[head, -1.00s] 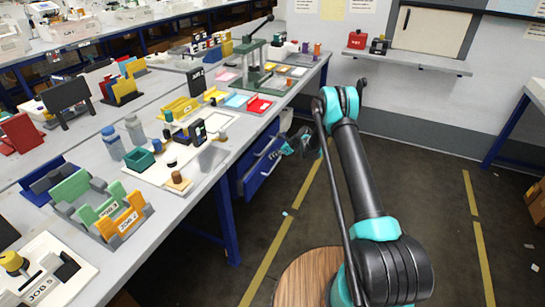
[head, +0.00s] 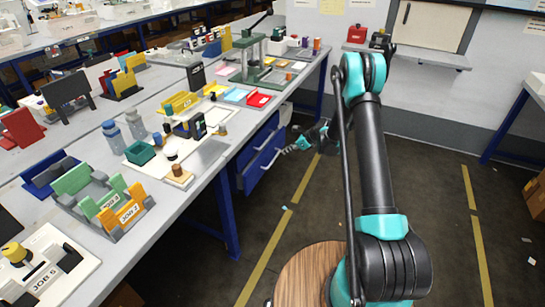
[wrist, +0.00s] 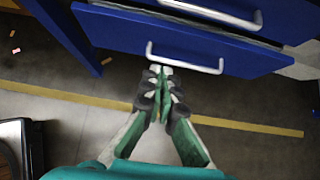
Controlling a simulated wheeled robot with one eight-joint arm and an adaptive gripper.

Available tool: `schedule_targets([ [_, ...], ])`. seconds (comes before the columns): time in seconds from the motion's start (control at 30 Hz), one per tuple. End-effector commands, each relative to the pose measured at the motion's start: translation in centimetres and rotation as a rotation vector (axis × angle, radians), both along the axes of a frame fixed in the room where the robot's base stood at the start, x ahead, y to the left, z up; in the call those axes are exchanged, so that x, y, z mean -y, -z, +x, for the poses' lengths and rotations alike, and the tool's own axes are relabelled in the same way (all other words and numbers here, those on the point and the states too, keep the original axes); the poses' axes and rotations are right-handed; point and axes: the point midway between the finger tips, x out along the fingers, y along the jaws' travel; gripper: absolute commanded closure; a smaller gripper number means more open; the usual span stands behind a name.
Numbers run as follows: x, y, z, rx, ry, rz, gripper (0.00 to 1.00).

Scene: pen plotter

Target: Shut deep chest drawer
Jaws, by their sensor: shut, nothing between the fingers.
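The blue drawer chest (head: 247,181) hangs under the workbench, with silver bar handles on its drawer fronts. In the wrist view, the lower drawer front (wrist: 245,62) spans the upper middle, with its handle (wrist: 205,68) across it. Another drawer handle (wrist: 225,14) shows above it at the top edge. My gripper (wrist: 161,70) is shut and empty. Its tips are at the lower handle's left part, close to the drawer front; I cannot tell whether they touch. In the head view my gripper (head: 286,151) points left toward the chest. How far the drawer stands out is unclear.
The workbench (head: 215,170) above the chest is crowded with trays, bottles and holders. A blue bench leg (head: 227,215) stands nearer me, left of the chest. The floor (head: 300,225) right of the bench is mostly clear, with yellow tape lines.

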Motion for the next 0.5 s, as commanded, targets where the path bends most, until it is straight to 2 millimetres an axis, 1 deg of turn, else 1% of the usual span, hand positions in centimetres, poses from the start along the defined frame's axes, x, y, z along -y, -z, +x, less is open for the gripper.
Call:
schedule_targets([
  [0.03,-0.6,0.0,-2.0,-0.001,-0.002,0.000,1.00],
  [0.1,-1.2,-0.1,-4.1,0.000,-0.001,0.000,1.00],
  [0.2,-1.7,-0.1,-6.0,0.001,-0.001,0.000,1.00],
  [0.27,-1.9,0.0,-6.4,0.001,0.001,0.000,1.00],
  [0.37,-2.5,0.6,-6.3,0.000,0.000,0.000,1.00],
  [0.5,-4.0,2.2,-5.7,0.000,-0.001,-0.001,1.00],
])
